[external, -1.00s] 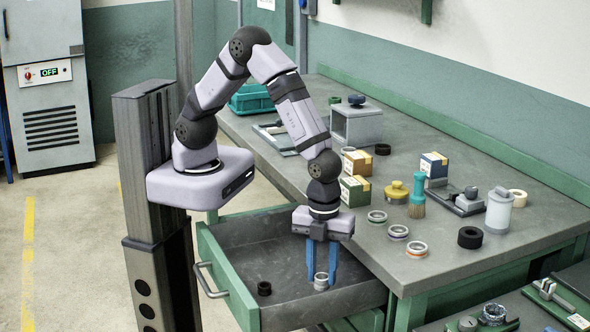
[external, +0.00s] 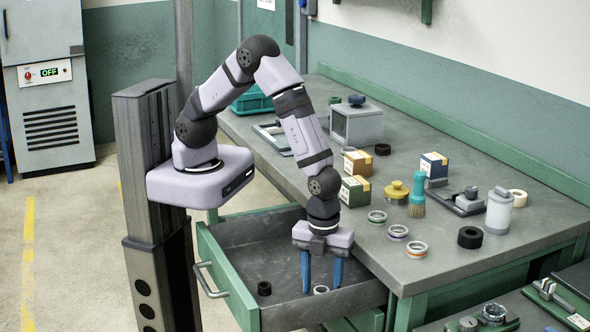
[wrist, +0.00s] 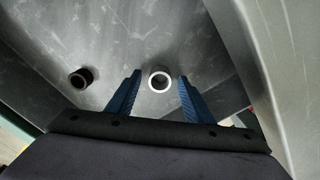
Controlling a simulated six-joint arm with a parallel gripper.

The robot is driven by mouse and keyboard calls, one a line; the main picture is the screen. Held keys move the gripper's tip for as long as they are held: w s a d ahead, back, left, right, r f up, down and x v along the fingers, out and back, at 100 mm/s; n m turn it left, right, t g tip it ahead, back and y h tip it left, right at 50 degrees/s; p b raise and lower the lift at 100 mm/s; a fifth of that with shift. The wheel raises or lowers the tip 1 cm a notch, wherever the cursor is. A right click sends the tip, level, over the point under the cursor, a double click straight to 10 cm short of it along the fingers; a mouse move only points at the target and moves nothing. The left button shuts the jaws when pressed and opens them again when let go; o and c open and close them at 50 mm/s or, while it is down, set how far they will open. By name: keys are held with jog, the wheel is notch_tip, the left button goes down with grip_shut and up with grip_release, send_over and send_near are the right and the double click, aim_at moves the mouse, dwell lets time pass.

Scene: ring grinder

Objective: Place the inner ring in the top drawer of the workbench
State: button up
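The workbench's top drawer (external: 262,237), grey inside with a green front, is pulled open. A silver ring (external: 320,290), which I take as the inner ring, is inside the drawer towards its right side. It also shows in the wrist view (wrist: 159,80), in the gap between my fingertips. My gripper (external: 322,288) is over the drawer, pointing down, with its blue fingers apart on either side of the ring. In the wrist view the fingers (wrist: 157,85) do not touch it. Whether the ring rests flat on the drawer floor is hard to tell.
A small black ring (external: 264,288) lies in the drawer, left of the silver one. On the workbench top (external: 450,260) stand several rings, boxes, a brush (external: 418,195) and a white canister (external: 498,211). The bench edge is close to my gripper's right.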

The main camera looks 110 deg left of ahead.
aim_at(322, 289)
jog(key=shift+r, duration=0.1)
notch_tip(322, 289, up, 12)
jog(key=b, duration=0.2)
jog(key=s+a+n, duration=1.2)
jog(key=s+n, duration=0.3)
jog(key=n, duration=0.3)
jog(key=shift+s+a, duration=0.35)
jog(key=shift+s, duration=0.05)
notch_tip(322, 289, up, 3)
jog(key=p, duration=0.3)
jog(key=shift+f, duration=0.2)
